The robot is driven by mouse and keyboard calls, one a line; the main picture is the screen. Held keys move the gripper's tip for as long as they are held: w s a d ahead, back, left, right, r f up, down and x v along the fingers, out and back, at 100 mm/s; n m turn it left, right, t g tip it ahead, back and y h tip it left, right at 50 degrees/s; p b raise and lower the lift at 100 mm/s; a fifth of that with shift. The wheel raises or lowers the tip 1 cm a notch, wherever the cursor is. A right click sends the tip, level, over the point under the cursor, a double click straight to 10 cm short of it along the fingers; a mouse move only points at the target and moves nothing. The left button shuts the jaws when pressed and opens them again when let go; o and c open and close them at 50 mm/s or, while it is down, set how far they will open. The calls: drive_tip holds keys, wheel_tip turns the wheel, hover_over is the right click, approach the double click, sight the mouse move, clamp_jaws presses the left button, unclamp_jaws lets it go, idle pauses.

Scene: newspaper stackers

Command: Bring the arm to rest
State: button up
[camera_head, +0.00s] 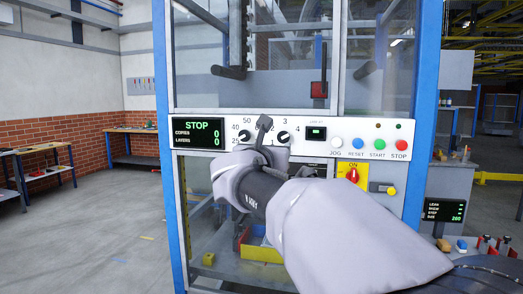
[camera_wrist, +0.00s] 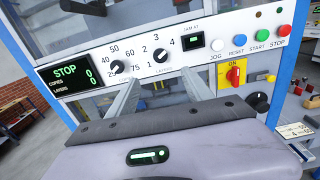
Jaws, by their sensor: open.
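My arm, in a pale cover, reaches in from the lower right of the head view. My gripper (camera_head: 264,124) is in front of the white control panel (camera_head: 345,126) of the stacker. In the wrist view my gripper (camera_wrist: 163,80) has its two fingers apart, with nothing between them. The fingers point at the panel's lower edge, just below two round dials, the left dial (camera_wrist: 123,67) and the right dial (camera_wrist: 161,55). Whether the fingertips touch the panel cannot be told. The display (camera_head: 197,134) reads STOP, copies 0, layers 0.
Jog, reset, start and stop buttons (camera_head: 400,145) line the panel's right side. Below them is a red switch (camera_head: 353,175) on a yellow plate, marked ON. A blue post (camera_head: 424,110) borders the machine. A workbench (camera_head: 38,150) stands far left; open floor (camera_head: 110,220) lies before it.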

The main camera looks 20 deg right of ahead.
drive_tip(key=s+a+f+n+y, duration=0.4)
drive_tip(key=s+a+n+y, duration=0.25)
drive_tip(key=n, duration=0.45)
drive_tip(key=s+a+f+n+y, duration=0.3)
drive_tip(key=s+a+n+y, duration=0.2)
drive_tip(key=a+n, duration=0.5)
drive_tip(key=s+f+n+g, duration=0.9)
drive_tip(key=s+f+n, duration=0.8)
drive_tip(key=s+f, duration=0.7)
drive_tip(key=shift+s+d+n, duration=0.3)
